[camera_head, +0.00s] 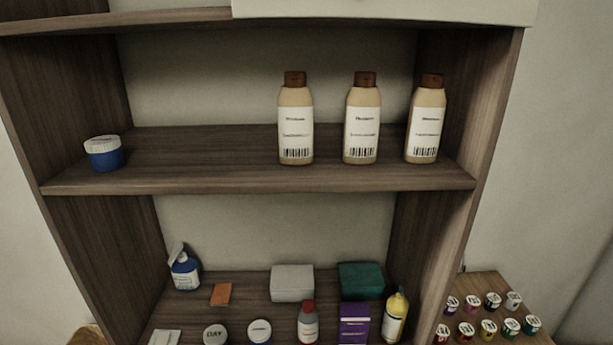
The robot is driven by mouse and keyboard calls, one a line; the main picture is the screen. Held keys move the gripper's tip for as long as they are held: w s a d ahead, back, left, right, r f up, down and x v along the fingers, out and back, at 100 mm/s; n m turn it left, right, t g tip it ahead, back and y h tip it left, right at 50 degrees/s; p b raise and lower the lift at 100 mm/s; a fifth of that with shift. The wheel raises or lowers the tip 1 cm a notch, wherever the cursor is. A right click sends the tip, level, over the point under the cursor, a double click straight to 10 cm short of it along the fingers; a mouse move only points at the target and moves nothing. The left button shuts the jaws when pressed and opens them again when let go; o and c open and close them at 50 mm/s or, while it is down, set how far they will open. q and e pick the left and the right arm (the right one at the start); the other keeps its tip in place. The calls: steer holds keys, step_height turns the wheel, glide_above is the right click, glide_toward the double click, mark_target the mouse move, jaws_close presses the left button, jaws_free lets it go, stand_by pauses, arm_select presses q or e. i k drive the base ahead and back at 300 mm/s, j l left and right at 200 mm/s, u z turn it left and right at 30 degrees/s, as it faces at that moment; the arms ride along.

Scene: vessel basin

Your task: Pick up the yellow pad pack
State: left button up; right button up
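I cannot make out a clear yellow pad pack in the head view. A small flat orange piece (221,294) lies on the lower shelf, left of the middle. A yellow bottle (396,316) stands at the right of that shelf. A yellowish-brown thing (88,335) is cut off by the bottom edge at the left, and I cannot tell what it is. Neither of my grippers is in view.
The wooden upper shelf (215,170) holds a blue tub (104,154) and three tan bottles (361,120), with free room between. Several small cups stand right.

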mark_target(396, 313)
steer(key=u, duration=0.9)
steer(key=k+l+u, duration=0.2)
steer(key=l, duration=0.2)
steer(key=l+u, duration=0.2)
steer(key=l, duration=0.15)
steer(key=k+l+u, duration=0.2)
steer(key=l, duration=0.15)
steer(key=k+l+u, duration=0.2)
steer(key=k+l, duration=0.1)
steer(key=l, duration=0.15)
steer(key=k+l, duration=0.1)
steer(key=l, duration=0.1)
